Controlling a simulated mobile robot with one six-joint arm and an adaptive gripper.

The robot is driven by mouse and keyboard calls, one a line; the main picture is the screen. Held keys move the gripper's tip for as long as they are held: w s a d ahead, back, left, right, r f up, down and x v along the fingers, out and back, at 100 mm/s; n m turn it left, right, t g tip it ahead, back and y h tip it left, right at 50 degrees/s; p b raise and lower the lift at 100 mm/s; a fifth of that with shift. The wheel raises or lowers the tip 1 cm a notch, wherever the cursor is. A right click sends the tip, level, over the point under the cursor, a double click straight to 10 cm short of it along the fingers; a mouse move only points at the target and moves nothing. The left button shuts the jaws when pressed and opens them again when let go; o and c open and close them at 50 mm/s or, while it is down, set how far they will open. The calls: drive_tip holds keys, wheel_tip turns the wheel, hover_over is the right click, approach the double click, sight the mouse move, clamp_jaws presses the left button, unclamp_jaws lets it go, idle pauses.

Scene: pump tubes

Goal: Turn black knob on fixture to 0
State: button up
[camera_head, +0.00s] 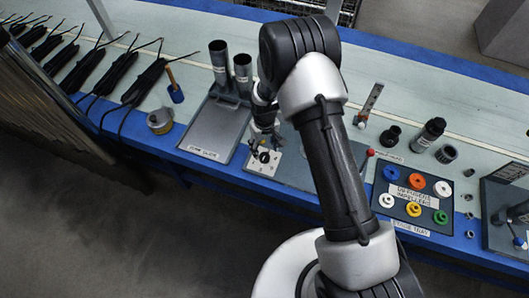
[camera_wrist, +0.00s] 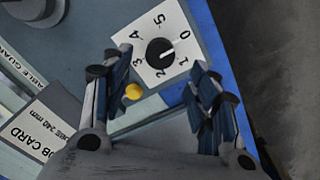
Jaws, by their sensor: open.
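The black knob (camera_wrist: 160,52) sits on a white square dial plate (camera_wrist: 176,24) marked 0 to 5, which shows in the wrist view's upper middle. A pale line crosses the knob, but I cannot tell surely which number it points to. The 0 is at the plate's right. In the head view the knob (camera_head: 264,156) is near the bench's front edge. My gripper (camera_wrist: 160,72) is open and empty, with one finger on each side of the dial in the wrist view, apart from the knob. In the head view my gripper (camera_head: 264,136) is just behind the dial, partly hidden by my arm.
A yellow button (camera_wrist: 133,91) lies near the left finger, and a job card (camera_wrist: 42,128) is at lower left. In the head view a grey fixture with two dark tubes (camera_head: 220,62) stands left of my gripper. A tray of coloured rings (camera_head: 414,200) and a red-knobbed lever (camera_head: 370,153) are right.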

wheel_tip(320, 180, up, 6)
drive_tip(key=shift+f, duration=0.1)
idle(0.5)
wheel_tip(320, 180, up, 13)
drive_tip(key=m+t, duration=0.1)
hover_over(265, 156)
drive_tip(key=d, duration=0.3)
drive_tip(key=s+d+r+m+t, duration=0.1)
drive_tip(key=s+d+r, duration=0.15)
drive_tip(key=r, duration=0.35)
drive_tip(key=s+d+r, duration=0.2)
drive_tip(key=s+r, duration=0.1)
drive_tip(key=r, duration=0.2)
drive_tip(key=s+d+r+m+t, duration=0.1)
drive_tip(key=s+d+r, duration=0.1)
drive_tip(key=s, duration=0.5)
drive_tip(key=s+d+r+m, duration=0.1)
drive_tip(key=s+d+r, duration=0.1)
drive_tip(key=s+r, duration=0.3)
drive_tip(key=s+d+r+m+t, duration=0.1)
drive_tip(key=s+d+r, duration=0.1)
drive_tip(key=s, duration=0.6)
drive_tip(key=shift+s+d+r+t, duration=0.3)
drive_tip(key=shift+r, duration=0.6)
drive_tip(key=shift+c, duration=0.3)
